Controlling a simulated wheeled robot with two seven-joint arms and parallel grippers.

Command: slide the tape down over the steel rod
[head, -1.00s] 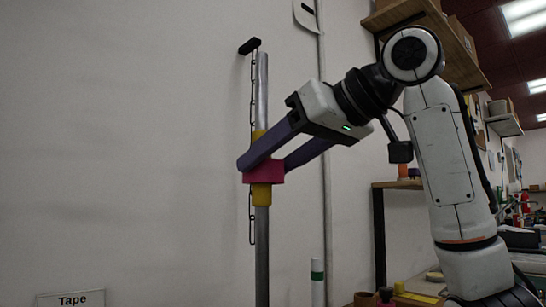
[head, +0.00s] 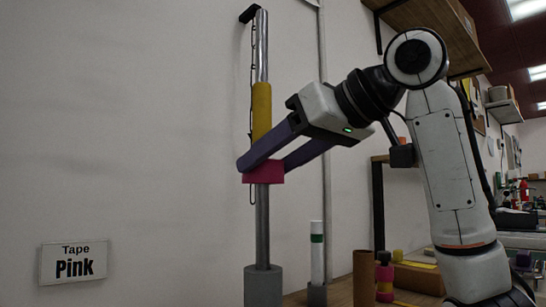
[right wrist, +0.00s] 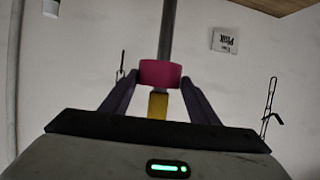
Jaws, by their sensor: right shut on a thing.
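The steel rod (head: 263,215) stands upright in a grey base (head: 263,287), with a yellow section (head: 261,105) along its middle. The pink tape (head: 263,174) is around the rod, just below the yellow section, with bare steel beneath it. My right gripper (head: 264,163) is shut on the tape, its purple fingers on either side. In the right wrist view, the tape (right wrist: 160,73) sits between the fingers (right wrist: 158,88), with the rod (right wrist: 167,30) passing through it. My left gripper is not in view.
A dark hook (head: 249,14) at the rod's top carries a thin chain beside it. A wall sign (head: 74,263) reads "Tape Pink". A white post with a green band (head: 317,255), a brown tube (head: 363,277) and a stack of coloured rings (head: 384,280) stand right of the base.

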